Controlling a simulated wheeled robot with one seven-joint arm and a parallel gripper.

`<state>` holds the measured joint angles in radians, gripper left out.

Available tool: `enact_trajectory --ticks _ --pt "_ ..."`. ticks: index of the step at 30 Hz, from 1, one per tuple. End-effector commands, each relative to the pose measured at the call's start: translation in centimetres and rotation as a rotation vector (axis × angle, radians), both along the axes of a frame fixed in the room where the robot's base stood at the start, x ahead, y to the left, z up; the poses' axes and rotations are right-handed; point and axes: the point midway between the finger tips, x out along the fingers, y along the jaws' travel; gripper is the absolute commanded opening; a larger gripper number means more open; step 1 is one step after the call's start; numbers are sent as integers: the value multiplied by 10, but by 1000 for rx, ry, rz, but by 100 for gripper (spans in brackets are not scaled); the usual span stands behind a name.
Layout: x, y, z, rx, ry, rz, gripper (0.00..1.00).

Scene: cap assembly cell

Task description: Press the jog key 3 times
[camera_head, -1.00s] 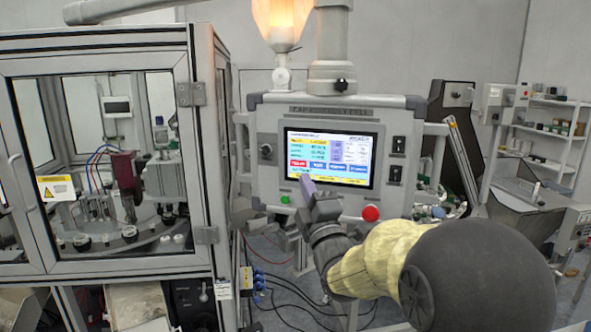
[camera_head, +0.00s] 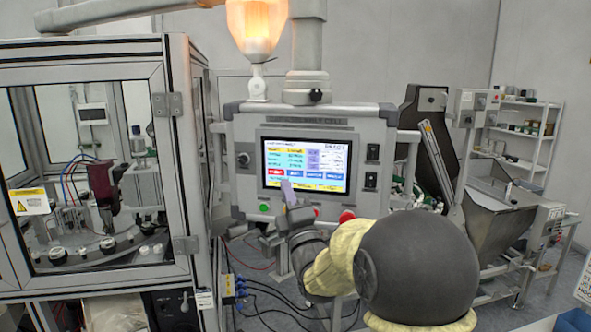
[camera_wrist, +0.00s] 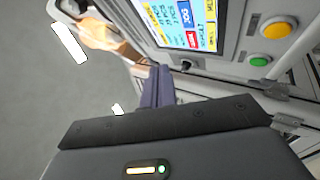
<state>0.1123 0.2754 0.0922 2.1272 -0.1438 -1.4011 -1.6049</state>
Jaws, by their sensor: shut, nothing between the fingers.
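The operator panel (camera_head: 236,140) has a lit touchscreen (camera_head: 305,163) with a row of keys near its bottom edge. The jog key (camera_head: 295,174) is the blue key just right of the red key (camera_head: 276,172); its label JOG reads sideways in the wrist view (camera_wrist: 184,14). My gripper (camera_head: 288,186) is shut and empty. From the head its purple-grey fingers overlap the screen's lower edge, just below the jog key. In the wrist view the fingers (camera_wrist: 157,84) show below and left of the screen. I cannot tell whether they touch the panel.
A green button (camera_wrist: 259,61) and a yellow button (camera_wrist: 279,28) sit beside the screen in the wrist view. A red button (camera_head: 346,215) is below the screen. A glass-doored machine (camera_head: 175,130) stands left; a hopper (camera_head: 497,225) stands right.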

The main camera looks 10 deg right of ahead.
Motion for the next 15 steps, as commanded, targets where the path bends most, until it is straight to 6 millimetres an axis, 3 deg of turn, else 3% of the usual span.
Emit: enact_trajectory --ticks 15 --pt "51 -24 -1 0 -2 4 0"
